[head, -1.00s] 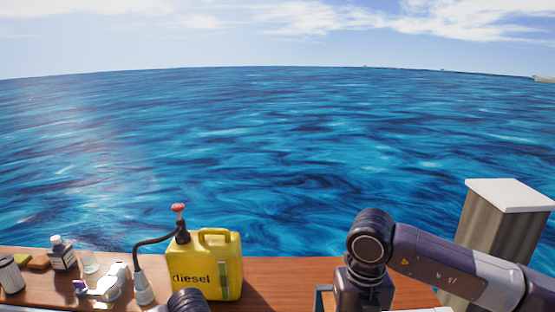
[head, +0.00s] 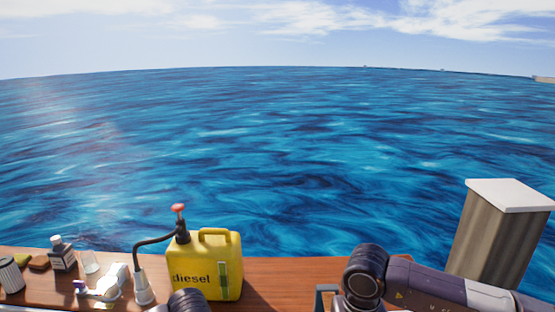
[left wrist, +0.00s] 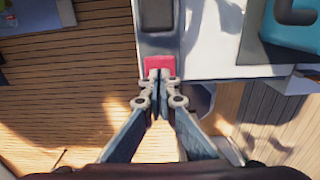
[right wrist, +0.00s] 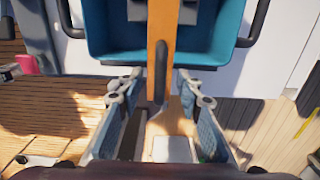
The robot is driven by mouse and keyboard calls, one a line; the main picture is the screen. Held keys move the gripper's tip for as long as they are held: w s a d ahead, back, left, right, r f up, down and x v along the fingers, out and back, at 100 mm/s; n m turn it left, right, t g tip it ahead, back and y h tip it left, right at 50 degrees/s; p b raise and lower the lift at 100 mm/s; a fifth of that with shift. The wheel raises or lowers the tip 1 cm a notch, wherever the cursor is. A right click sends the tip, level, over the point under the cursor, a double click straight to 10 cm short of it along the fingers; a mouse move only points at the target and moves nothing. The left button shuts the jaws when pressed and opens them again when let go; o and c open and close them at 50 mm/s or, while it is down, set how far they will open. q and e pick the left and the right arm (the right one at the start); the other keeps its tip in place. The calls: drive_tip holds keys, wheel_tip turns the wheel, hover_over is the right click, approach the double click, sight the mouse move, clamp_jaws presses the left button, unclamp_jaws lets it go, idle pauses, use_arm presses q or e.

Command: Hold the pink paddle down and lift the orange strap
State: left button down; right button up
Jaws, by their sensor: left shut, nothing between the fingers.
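The pink paddle (left wrist: 159,64) shows in the left wrist view at the end of a dark and grey strip. My left gripper (left wrist: 160,82) is shut and empty, its fingertips at the paddle's near edge and overlapping it in view; I cannot tell how hard they press. The paddle also shows at the left of the right wrist view (right wrist: 27,64). The orange strap (right wrist: 160,45) hangs upright in the right wrist view, in front of a teal bin (right wrist: 108,35). My right gripper (right wrist: 158,88) is open, one finger each side of the strap's lower end, with gaps on both sides. Neither gripper shows in the head view.
In the head view a wooden ledge (head: 270,275) carries a yellow diesel can (head: 205,265) with a pump, a dark bottle (head: 61,254) and small items. A post (head: 500,235) stands at right, with water beyond. Plank decking (left wrist: 65,95) lies below the left gripper.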

clamp_jaws()
use_arm(q)
drive_tip(key=shift+f, duration=0.25)
drive_tip(key=shift+f, duration=1.4)
use_arm(e)
drive_tip(key=shift+w+r, duration=0.1)
drive_tip(key=shift+r, duration=0.15)
drive_tip(key=shift+w+r, duration=0.1)
drive_tip(key=shift+r, duration=0.55)
